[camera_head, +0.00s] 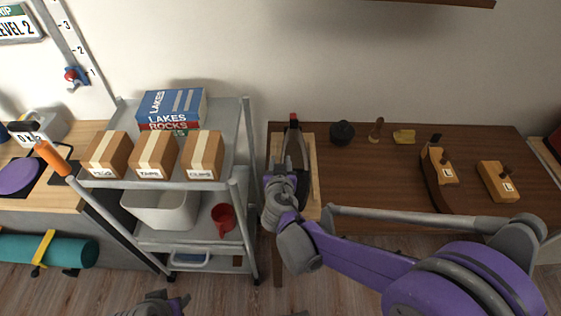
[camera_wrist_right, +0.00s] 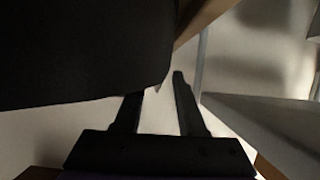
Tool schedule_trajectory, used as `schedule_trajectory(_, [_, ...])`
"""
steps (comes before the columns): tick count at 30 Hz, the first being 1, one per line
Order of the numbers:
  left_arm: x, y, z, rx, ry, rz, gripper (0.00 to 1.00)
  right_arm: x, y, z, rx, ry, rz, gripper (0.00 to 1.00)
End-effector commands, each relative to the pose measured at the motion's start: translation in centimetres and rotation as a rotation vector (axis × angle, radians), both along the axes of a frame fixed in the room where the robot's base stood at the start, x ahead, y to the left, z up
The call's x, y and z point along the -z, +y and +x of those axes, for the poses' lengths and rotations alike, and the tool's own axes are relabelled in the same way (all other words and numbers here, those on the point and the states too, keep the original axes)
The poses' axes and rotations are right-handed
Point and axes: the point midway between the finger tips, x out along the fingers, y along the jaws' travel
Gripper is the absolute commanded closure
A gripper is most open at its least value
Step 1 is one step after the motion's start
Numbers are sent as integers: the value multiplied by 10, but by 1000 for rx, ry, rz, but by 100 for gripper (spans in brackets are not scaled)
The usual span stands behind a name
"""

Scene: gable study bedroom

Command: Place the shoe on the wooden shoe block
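A dark shoe with a red tab (camera_head: 294,122) is at the left end of the brown desk, over a pale wooden board (camera_head: 313,178). My right gripper (camera_head: 280,183) is at its near end, partly hiding it. In the right wrist view a large dark shape, likely the shoe, fills the upper left. The right gripper's fingers (camera_wrist_right: 157,98) are apart there, with light background between them; the left fingertip merges with the dark shape. A wooden block labelled L (camera_head: 500,182) stands on the desk's right. A similar labelled block (camera_head: 443,167) sits in a dark brown shoe (camera_head: 434,187). My left gripper (camera_head: 165,302) is low at the bottom edge.
A black round pot (camera_head: 342,132), a brush (camera_head: 376,129) and a yellow cloth (camera_head: 404,136) are at the desk's back. The desk's middle is clear.

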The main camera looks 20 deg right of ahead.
Motion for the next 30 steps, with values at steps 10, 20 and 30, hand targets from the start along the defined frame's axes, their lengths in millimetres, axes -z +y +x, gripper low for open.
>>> schedule_trajectory(10, [-18,0,-1,0,-6,0,50,-24,13,-44,-3,-1,1,60])
schedule_trajectory(20, [-34,0,-1,0,-12,0,50,-46,29,-97,-2,0,0,60])
schedule_trajectory(30, [-36,0,-1,0,-12,0,50,-46,20,-113,16,37,-9,60])
